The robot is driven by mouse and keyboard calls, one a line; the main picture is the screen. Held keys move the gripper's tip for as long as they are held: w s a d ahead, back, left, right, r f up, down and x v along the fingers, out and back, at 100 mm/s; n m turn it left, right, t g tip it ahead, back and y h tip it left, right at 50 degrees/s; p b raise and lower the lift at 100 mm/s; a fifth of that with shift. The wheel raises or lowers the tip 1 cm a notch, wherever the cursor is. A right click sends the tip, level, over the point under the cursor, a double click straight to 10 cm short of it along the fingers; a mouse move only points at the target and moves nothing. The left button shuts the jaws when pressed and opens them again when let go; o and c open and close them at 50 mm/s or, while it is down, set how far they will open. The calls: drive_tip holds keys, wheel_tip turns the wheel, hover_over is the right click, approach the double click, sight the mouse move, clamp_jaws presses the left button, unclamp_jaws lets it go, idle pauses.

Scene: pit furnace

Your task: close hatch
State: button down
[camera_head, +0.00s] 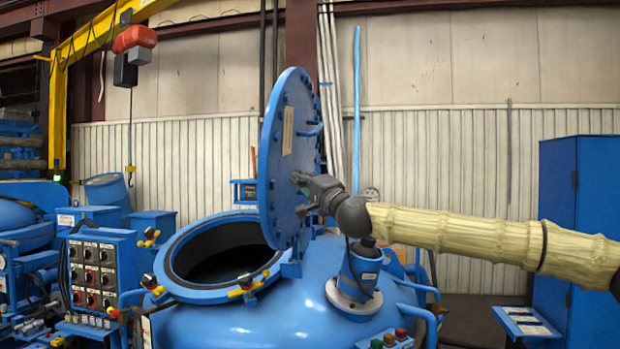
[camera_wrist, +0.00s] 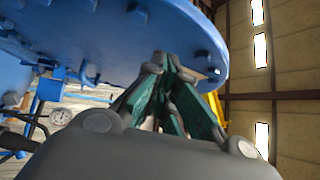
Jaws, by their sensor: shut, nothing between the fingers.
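The blue round hatch (camera_head: 277,165) stands raised, almost upright, on its hinge at the right side of the opening. The furnace opening (camera_head: 190,287) is an uncovered round hole with a blue rim and a dark inside. My gripper (camera_head: 297,180) is at the outer, right-hand face of the hatch, near its middle height; its fingertips look very close to that face. In the wrist view the hatch (camera_wrist: 110,40) fills the upper left, and my gripper (camera_wrist: 157,66) is shut and empty with its tips by the hatch edge. I cannot tell whether they touch.
Small clamps (camera_head: 247,287) with yellow parts sit around the rim. A blue cylinder on a flange (camera_head: 357,275) rises from the furnace top below my arm. A control panel (camera_head: 96,275) stands left, a blue cabinet (camera_head: 585,190) right. A yellow crane frame (camera_head: 92,32) is behind.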

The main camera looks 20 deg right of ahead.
sight(274, 166)
drive_tip(key=shift+w+a+r+p, duration=0.2)
drive_tip(key=shift+w+a+p, duration=0.3)
drive_tip(key=shift+w+a, duration=0.2)
drive_tip(key=shift+w+a+r+p, duration=0.15)
drive_tip(key=shift+w+a+p, duration=0.4)
drive_tip(key=shift+w, duration=0.2)
drive_tip(key=shift+w+a+r+p, duration=0.2)
drive_tip(key=shift+w+a+p, duration=0.3)
drive_tip(key=shift+w+a, duration=0.2)
